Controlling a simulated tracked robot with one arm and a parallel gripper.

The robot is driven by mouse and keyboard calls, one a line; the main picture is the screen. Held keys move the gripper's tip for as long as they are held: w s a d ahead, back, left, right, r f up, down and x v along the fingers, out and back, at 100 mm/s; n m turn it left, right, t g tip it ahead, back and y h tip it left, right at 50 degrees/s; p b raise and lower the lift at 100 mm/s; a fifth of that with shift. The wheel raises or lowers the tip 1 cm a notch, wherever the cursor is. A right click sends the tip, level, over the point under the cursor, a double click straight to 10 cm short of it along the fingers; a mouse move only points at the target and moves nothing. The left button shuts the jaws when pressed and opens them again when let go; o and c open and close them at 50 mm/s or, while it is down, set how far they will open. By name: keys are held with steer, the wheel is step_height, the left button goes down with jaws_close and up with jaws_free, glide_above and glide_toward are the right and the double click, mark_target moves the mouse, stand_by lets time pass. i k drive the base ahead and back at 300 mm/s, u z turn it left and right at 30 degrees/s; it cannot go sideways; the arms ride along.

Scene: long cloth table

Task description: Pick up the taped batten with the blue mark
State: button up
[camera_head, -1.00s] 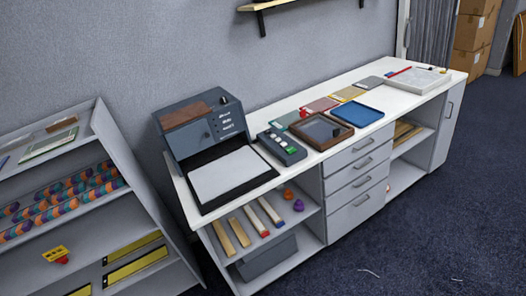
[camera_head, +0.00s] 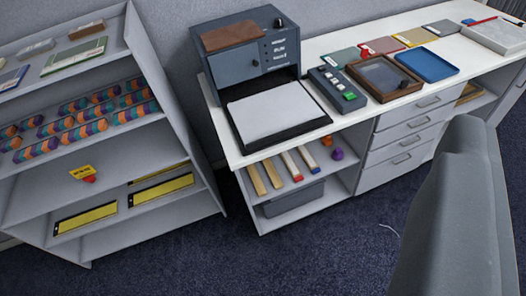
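Several battens lie side by side on the open shelf under the left end of the white counter. The batten with the blue end (camera_head: 307,158) is the rightmost of them and looks pale along its length. Next to it on the left is a pale batten with a red end (camera_head: 291,165). Two plain wooden battens, one (camera_head: 273,174) beside the other (camera_head: 257,179), lie further left. The tape is too small to make out clearly. The far ends of the battens are hidden under the counter top. My gripper's fingers are not in view.
A grey part, probably my arm (camera_head: 455,220), fills the lower right and hides part of the counter. Purple and orange pieces (camera_head: 337,154) sit right of the battens. A dark bin (camera_head: 291,201) is below. A grey rack (camera_head: 175,110) stands left. The blue floor in front is clear.

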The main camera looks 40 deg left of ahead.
mark_target(313, 166)
steer(key=u, duration=1.25)
steer(key=i, duration=1.05)
